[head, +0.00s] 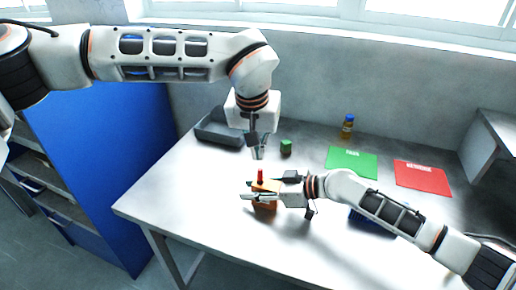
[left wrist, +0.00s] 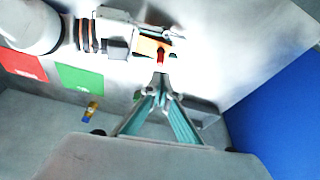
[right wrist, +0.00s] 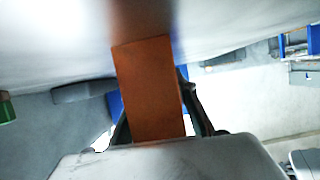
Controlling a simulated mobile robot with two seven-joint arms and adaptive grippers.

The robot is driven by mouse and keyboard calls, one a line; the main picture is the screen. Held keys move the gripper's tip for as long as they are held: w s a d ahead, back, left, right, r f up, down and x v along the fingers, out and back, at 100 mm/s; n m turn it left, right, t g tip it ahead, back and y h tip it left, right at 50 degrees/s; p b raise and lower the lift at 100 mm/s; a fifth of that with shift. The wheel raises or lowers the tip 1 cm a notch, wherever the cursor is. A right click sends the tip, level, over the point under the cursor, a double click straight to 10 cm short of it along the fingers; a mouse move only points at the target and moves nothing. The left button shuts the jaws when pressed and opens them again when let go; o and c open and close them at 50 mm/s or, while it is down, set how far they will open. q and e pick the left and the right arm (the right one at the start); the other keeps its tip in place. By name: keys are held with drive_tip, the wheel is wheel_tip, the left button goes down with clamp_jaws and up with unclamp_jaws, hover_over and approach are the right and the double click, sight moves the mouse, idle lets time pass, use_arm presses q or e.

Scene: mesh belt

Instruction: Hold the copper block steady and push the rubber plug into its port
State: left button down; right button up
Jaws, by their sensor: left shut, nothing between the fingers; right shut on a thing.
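The copper block (head: 265,204) sits on the table and shows large in the right wrist view (right wrist: 150,90). My right gripper (head: 262,191) is shut on it from the right, with a finger along each side. The red rubber plug (head: 260,176) stands upright at the top of the block; it also shows in the left wrist view (left wrist: 160,55). My left gripper (head: 259,154) is shut and empty, pointing down just above the plug. In the left wrist view its fingertips (left wrist: 161,76) are close to the plug; I cannot tell whether they touch. The port is hidden.
A grey tray (head: 218,134) lies at the back left, with a green cube (head: 286,147) right of it. A bottle (head: 347,127), a green mat (head: 352,162) and a red mat (head: 423,178) lie at the back right. The front left of the table (head: 185,210) is clear.

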sight(259, 172)
use_arm(q)
drive_tip(key=shift+x, duration=2.7)
drive_tip(key=shift+s+a+f, duration=0.1)
drive_tip(key=shift+s+f, duration=0.1)
drive_tip(key=shift+f, duration=0.8)
use_arm(e)
drive_tip(key=shift+a+r, duration=0.1)
use_arm(q)
drive_tip(key=shift+w+r, duration=0.15)
drive_tip(key=shift+r, duration=1.95)
drive_tip(key=v, duration=1.1)
use_arm(e)
drive_tip(key=o, duration=1.3)
